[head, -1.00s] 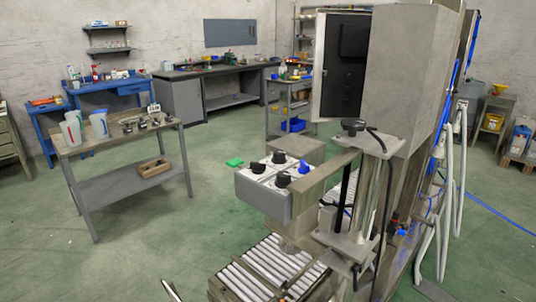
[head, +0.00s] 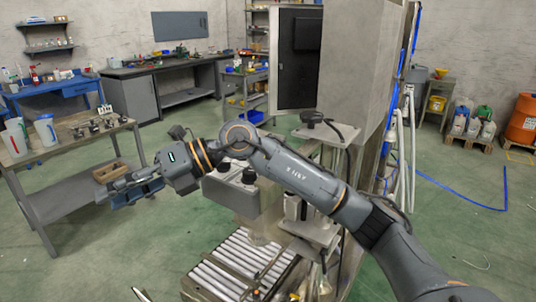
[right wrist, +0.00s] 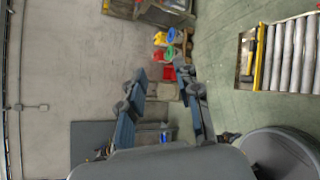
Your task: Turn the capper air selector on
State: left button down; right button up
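The grey control box (head: 222,196) with rotary selectors stands above the roller conveyor in the head view. Two black knobs (head: 249,176) show past my arm; the rest of its top, with the blue knob seen earlier, is hidden behind my right arm. I cannot read any labels, so I cannot tell which is the capper air selector. My right gripper (head: 112,190) is left of the box, pointing left, away from the knobs. In the right wrist view its two fingers (right wrist: 165,85) are apart with nothing between them. My left gripper is not in view.
The roller conveyor (head: 232,268) lies below the box. A post with a black hand knob (head: 312,118) and a tall grey cabinet (head: 355,70) stand just right. Open green floor lies between.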

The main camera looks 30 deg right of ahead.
jog(key=w+d+r+m+t+h, duration=0.1)
jog(key=w+d+h, duration=0.1)
jog(key=d+h, duration=0.5)
jog(key=w+d+r+m+t+h, duration=0.1)
jog(key=w+d+h, duration=0.1)
jog(key=d, duration=0.9)
jog(key=s+d+r+m+h, duration=0.2)
jog(key=d+r+h, duration=0.1)
jog(key=d, duration=0.5)
jog(key=s+d+r+m+h, duration=0.2)
jog(key=d+r+h, duration=0.1)
jog(key=d, duration=0.4)
jog(key=p+x, duration=0.1)
jog(key=x, duration=1.2)
jog(key=shift+f, duration=0.4)
grip_shut()
